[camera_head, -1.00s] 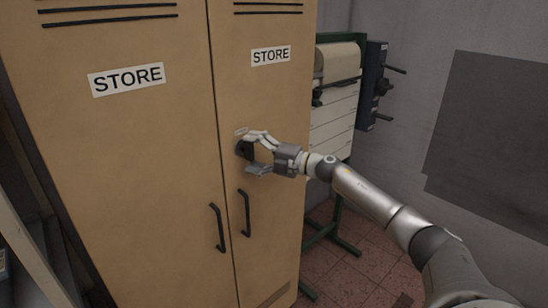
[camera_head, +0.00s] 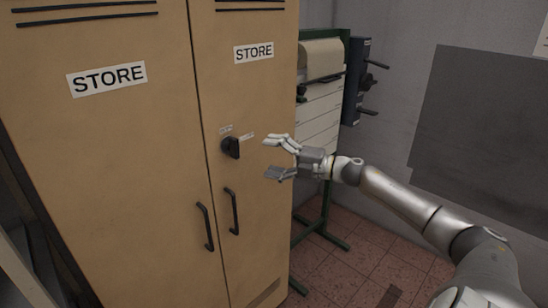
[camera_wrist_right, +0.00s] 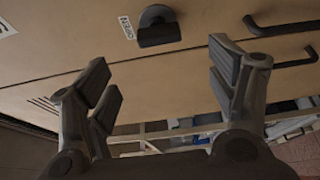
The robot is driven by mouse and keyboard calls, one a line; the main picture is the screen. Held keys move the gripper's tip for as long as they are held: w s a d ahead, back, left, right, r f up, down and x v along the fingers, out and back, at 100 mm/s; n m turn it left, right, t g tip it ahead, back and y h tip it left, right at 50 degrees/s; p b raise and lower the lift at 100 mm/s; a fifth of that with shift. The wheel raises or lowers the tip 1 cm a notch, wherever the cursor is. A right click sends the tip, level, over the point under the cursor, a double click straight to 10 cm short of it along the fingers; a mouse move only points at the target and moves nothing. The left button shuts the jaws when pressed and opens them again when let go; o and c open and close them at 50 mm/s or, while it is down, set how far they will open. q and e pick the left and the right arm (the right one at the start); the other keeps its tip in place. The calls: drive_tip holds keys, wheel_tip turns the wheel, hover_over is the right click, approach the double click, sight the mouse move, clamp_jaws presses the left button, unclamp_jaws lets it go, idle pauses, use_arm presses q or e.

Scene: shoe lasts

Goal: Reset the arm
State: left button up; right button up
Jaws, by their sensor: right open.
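My right gripper (camera_head: 277,158) is open and empty. It is in front of the right door of the tan cabinet (camera_head: 160,180), a little to the right of a black turn knob (camera_head: 231,147) and apart from it. In the right wrist view the two fingers (camera_wrist_right: 160,90) stand wide apart with nothing between them, and the knob (camera_wrist_right: 157,27) shows beyond them on the cabinet face. My right arm reaches in from the lower right. My left gripper is not in the head view.
Both cabinet doors are shut, with black pull handles (camera_head: 234,211) below the knob. A green-framed stand (camera_head: 322,90) with a paper roll is right of the cabinet. A dark grey panel (camera_head: 480,135) is on the right wall. Tiled floor (camera_head: 345,270) is open below my arm.

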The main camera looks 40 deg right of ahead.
drive_tip(key=shift+s, duration=0.15)
idle(0.5)
drive_tip(key=s+d+f+m+g+h, duration=0.1)
drive_tip(key=s+d+f+m+h, duration=0.2)
drive_tip(key=f, duration=0.9)
drive_tip(key=s+d+f+m+h, duration=0.1)
drive_tip(key=s+f+m+h, duration=0.15)
drive_tip(key=f+m, duration=0.65)
drive_tip(key=s+d+f+m+g+h, duration=0.1)
drive_tip(key=s+d+f+h, duration=0.15)
drive_tip(key=f, duration=1.35)
drive_tip(key=s+a+f+m+g+h+b, duration=0.15)
drive_tip(key=s+a+f, duration=0.25)
drive_tip(key=s+f, duration=0.45)
drive_tip(key=s+a+f+m+g+h, duration=0.1)
drive_tip(key=s+a+f+m+g, duration=0.3)
drive_tip(key=f, duration=0.7)
drive_tip(key=s+a+f+m+g, duration=0.1)
drive_tip(key=s+a+f, duration=0.4)
drive_tip(key=s, duration=0.5)
drive_tip(key=s+a+f+g+y, duration=0.1)
drive_tip(key=s+a+f+g, duration=0.3)
drive_tip(key=s+a, duration=0.6)
drive_tip(key=s+a+f+m+g+y, duration=0.1)
drive_tip(key=s+a+f+g, duration=0.1)
drive_tip(key=s+a+f, duration=0.5)
drive_tip(key=s+a, duration=0.1)
drive_tip(key=s, duration=0.2)
drive_tip(key=shift+s+f+m+b, duration=0.3)
drive_tip(key=shift+f+m, duration=0.05)
